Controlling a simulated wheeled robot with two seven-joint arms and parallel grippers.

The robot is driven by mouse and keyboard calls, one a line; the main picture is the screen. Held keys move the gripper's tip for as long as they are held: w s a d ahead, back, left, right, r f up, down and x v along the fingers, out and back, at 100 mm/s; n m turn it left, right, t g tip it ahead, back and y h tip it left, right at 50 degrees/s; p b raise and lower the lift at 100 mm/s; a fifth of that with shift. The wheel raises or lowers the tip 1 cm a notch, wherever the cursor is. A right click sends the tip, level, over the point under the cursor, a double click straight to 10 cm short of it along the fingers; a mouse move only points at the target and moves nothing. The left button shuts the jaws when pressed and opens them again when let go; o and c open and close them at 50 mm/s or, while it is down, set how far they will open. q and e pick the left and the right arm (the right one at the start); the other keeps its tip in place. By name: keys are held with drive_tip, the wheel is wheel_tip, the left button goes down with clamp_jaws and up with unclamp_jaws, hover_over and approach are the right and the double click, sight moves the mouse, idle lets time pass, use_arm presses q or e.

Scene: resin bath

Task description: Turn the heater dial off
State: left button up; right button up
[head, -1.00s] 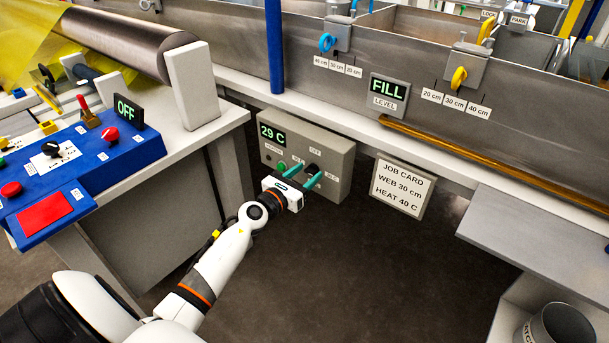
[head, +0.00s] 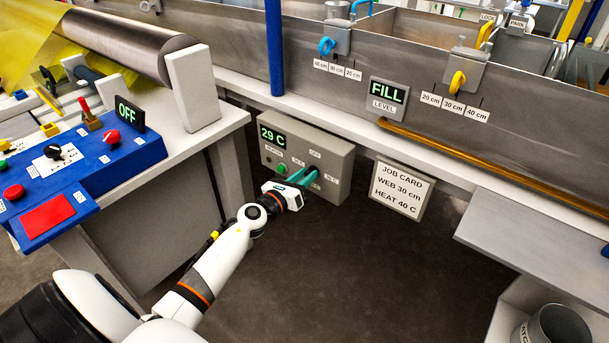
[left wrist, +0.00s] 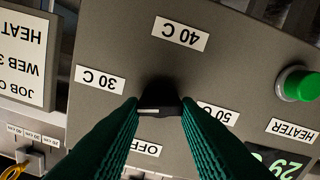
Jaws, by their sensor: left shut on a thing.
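The heater box (head: 335,165) is a grey panel under the tank edge, with a green 29 C display (head: 272,136). Its black heater dial (left wrist: 160,100) sits among the labels 30 C, 40 C, 50 C and OFF (left wrist: 146,147), which appear upside down in the left wrist view. A white mark on the dial lies toward the 30 C side in that view. My left gripper (head: 308,178) is shut on the dial, with a green finger on each side of it. The fingers partly hide the OFF and 50 C labels. My right gripper is not in view.
A green button (left wrist: 300,84) labelled HEATER is on the same panel. A job card (head: 401,189) reading HEAT 40 C hangs to the right. The blue control console (head: 85,170) stands left of my arm, and a grey shelf (head: 540,235) is at the right. Floor between is clear.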

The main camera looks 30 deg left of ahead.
use_arm(q)
drive_tip(key=n+p, duration=0.2)
drive_tip(key=n, duration=0.4)
drive_tip(key=shift+a, duration=0.1)
drive_tip(key=n+p, duration=0.2)
drive_tip(key=n, duration=0.5)
drive_tip(key=shift+f, duration=0.15)
drive_tip(key=shift+f+n+p, duration=0.1)
drive_tip(key=shift+n+p, duration=0.3)
drive_tip(key=shift+n, duration=0.4)
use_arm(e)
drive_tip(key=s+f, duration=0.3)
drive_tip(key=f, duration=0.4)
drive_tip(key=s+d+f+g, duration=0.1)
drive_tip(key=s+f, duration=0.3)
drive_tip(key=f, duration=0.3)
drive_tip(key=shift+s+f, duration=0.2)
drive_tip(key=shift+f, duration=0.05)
use_arm(q)
drive_tip(key=o, duration=1)
drive_tip(key=shift+s, duration=0.1)
